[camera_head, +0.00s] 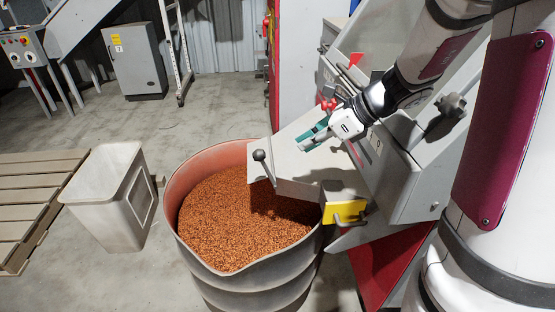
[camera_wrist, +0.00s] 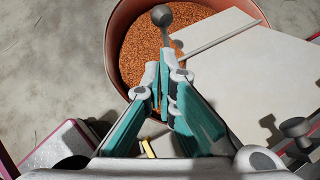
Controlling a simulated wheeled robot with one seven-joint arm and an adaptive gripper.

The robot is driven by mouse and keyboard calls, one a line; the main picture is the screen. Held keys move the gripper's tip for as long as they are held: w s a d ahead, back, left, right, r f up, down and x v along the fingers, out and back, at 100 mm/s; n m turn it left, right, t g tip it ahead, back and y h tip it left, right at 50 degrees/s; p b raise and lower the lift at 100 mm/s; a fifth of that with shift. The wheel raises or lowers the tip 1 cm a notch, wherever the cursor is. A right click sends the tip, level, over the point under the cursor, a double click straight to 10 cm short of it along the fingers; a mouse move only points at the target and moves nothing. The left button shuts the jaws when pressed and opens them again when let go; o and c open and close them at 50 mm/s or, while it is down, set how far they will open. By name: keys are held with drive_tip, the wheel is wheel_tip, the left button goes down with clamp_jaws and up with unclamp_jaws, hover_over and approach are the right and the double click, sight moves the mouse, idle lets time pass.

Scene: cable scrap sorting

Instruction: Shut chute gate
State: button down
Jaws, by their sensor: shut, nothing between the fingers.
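The chute (camera_head: 312,165) is a light grey sloped spout from the machine, its end over a drum of orange-brown granules. A dark ball-knobbed lever (camera_head: 259,156) stands at its left edge; the knob also shows in the wrist view (camera_wrist: 161,15). A yellow block (camera_head: 344,211) with a dark handle sits at the chute's front lower corner. I cannot tell which part is the gate plate. My gripper (camera_head: 304,145) is above the chute, right of the knob in the head view. In the wrist view my gripper (camera_wrist: 164,62) has its fingertips together and empty, apart from the knob.
The round drum (camera_head: 184,177) stands under the chute, its granules (camera_head: 240,225) partly covered by it. A grey bin (camera_head: 100,205) and a wooden pallet (camera_head: 30,195) are at left. The machine housing (camera_head: 412,175) is close on the right. Open floor lies behind the drum.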

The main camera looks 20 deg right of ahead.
drive_tip(key=b+x, duration=0.3)
drive_tip(key=x, duration=0.7)
drive_tip(key=shift+w+p, duration=0.1)
drive_tip(key=shift+p, duration=0.2)
drive_tip(key=shift+a+h+p, duration=0.3)
drive_tip(key=shift+p, duration=0.2)
